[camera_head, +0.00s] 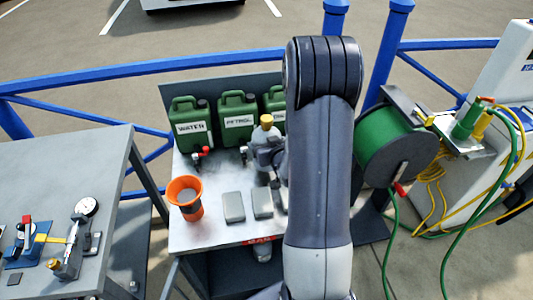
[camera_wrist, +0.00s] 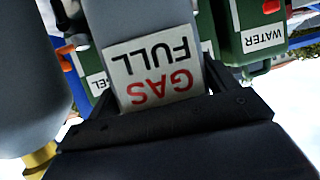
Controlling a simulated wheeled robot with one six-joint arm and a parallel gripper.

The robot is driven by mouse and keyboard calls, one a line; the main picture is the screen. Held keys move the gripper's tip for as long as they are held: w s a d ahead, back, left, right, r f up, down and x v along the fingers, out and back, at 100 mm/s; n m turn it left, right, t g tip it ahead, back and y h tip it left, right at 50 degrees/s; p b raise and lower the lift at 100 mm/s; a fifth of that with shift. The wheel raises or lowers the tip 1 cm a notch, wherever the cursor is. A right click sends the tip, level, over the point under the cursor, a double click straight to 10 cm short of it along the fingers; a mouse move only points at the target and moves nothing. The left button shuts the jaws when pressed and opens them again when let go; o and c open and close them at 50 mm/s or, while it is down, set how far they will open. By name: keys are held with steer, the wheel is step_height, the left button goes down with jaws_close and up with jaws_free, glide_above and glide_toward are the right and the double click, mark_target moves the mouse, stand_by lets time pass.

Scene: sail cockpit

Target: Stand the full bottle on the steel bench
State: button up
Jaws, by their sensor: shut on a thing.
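In the wrist view my gripper (camera_wrist: 165,120) is shut on a grey bottle (camera_wrist: 135,25) whose white label reads GAS FULL, upside down in the picture. In the head view a yellow-capped bottle (camera_head: 266,121) shows just left of my arm, at the bright metal bench (camera_head: 215,232); it seems to be the held one. My arm hides most of the gripper there. I cannot tell whether the bottle's base touches the bench. A second grey cylinder (camera_wrist: 25,80) with a brass-yellow fitting (camera_wrist: 40,160) is close at the left of the wrist view.
Green cans marked WATER (camera_head: 190,122) and PETROL (camera_head: 238,117) line the bench's back. An orange cup (camera_head: 186,197) and grey blocks (camera_head: 233,207) stand in front. A grey table (camera_head: 75,165) with tools is left. A green hose reel (camera_head: 392,150) and loose hoses are right.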

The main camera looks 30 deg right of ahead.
steer(key=shift+f, duration=2.05)
steer(key=shift+f, duration=0.25)
steer(key=o, duration=1.5)
steer(key=shift+r, duration=0.1)
steer(key=shift+r, duration=0.15)
steer(key=shift+s, duration=0.45)
steer(key=b+v, duration=0.1)
steer(key=v, duration=1)
steer(key=shift+r, duration=0.15)
